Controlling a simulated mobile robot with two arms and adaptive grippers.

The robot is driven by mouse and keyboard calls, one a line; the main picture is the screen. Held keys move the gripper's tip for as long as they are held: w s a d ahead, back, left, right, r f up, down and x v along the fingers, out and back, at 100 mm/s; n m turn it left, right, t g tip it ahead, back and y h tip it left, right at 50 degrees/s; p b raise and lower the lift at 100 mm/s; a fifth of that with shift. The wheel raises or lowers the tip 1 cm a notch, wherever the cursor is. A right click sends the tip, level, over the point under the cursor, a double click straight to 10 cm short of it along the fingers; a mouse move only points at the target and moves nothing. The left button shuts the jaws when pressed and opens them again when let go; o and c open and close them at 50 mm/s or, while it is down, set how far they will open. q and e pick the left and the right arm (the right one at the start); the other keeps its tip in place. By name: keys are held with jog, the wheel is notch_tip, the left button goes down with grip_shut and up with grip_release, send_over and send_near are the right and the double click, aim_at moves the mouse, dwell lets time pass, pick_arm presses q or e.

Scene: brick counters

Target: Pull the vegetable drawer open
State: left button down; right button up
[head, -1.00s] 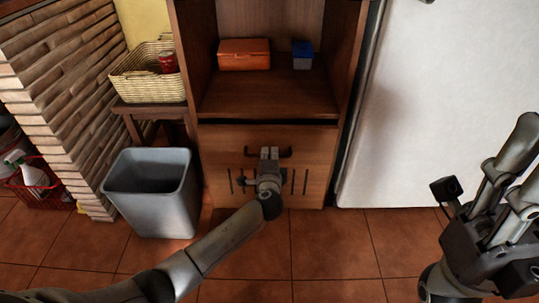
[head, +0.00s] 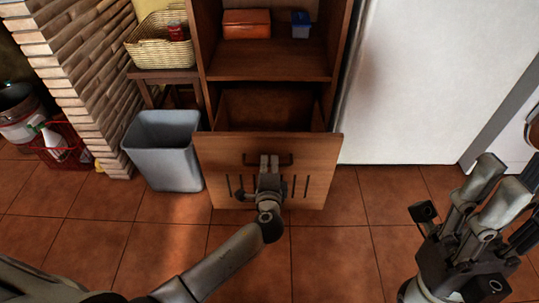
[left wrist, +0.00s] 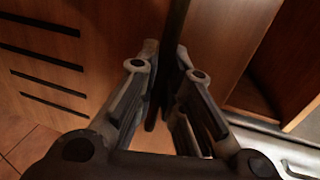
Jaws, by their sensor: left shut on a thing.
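The vegetable drawer (head: 318,188) is a wooden drawer with dark vertical slots, at the bottom of a wooden cabinet (head: 270,68). It stands well out from the cabinet, and its dark inside shows behind the front. Its dark bar handle (head: 286,160) is near the top of the front. My left gripper (head: 269,163) is shut on the handle. In the left wrist view its fingers (left wrist: 166,85) close around the dark bar, with the slotted front at left. My right gripper (head: 490,190) is at the far right, away from the drawer, its fingers apart and empty.
A grey bin (head: 163,150) stands close to the drawer's left side. A wicker basket (head: 160,48) sits on a small wooden stand. An orange box (head: 246,24) and a blue box (head: 300,24) are on the shelf. A white fridge (head: 420,80) is at right. The tiled floor in front is clear.

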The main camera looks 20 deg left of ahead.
pick_arm(q)
jog(key=shift+s, duration=0.1)
jog(key=c, duration=1.5)
grip_release()
jog(key=v, duration=1.2)
jog(key=shift+d, duration=0.1)
